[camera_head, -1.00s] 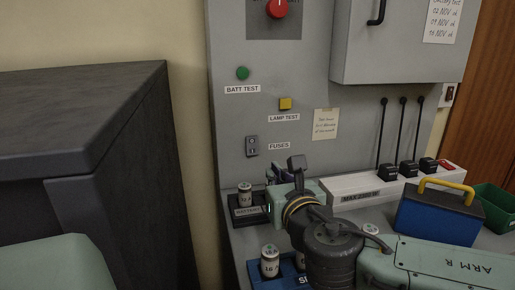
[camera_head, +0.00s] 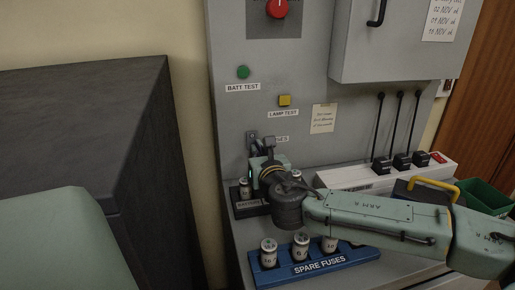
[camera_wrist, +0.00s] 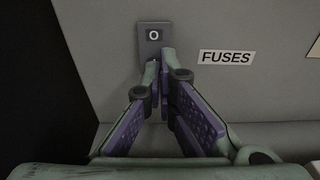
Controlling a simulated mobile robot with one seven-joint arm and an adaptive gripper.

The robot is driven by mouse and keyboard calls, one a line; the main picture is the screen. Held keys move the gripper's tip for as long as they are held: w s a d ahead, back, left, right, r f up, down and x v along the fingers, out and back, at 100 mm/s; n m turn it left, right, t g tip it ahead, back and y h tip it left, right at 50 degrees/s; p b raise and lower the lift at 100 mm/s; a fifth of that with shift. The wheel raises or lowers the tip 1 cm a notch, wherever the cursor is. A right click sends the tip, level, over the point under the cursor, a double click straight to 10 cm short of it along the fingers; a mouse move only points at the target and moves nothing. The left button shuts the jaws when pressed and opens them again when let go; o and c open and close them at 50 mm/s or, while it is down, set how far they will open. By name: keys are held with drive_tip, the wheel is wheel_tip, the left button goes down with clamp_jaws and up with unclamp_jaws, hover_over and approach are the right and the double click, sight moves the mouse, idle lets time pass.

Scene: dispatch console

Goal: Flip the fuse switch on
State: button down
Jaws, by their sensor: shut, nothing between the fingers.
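The fuse switch is a small grey plate on the upright panel, left of the FUSES label.
The blue SPARE FUSES rack (camera_head: 330,263) with fuses is nearer on the desk. A white strip (camera_head: 440,172) with black levers and a blue box with a yellow handle (camera_head: 432,184) are at right.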

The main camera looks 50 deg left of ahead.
drive_tip(key=shift+f, duration=0.1)
drive_tip(key=b, duration=0.1)
drive_tip(key=f+b, duration=0.1)
drive_tip(key=b, duration=0.1)
drive_tip(key=shift+w+a+y, duration=0.1)
drive_tip(key=shift+a+y, duration=0.15)
drive_tip(key=shift+y, duration=0.05)
drive_tip(key=shift+w+b, duration=0.1)
drive_tip(key=shift+b, duration=0.7)
drive_tip(key=shift+w+a+r+t+b, duration=0.1)
drive_tip(key=shift+w+r+t+b, duration=0.05)
drive_tip(key=shift+r+t+b, duration=0.25)
drive_tip(key=shift+a, duration=0.1)
idle(0.3)
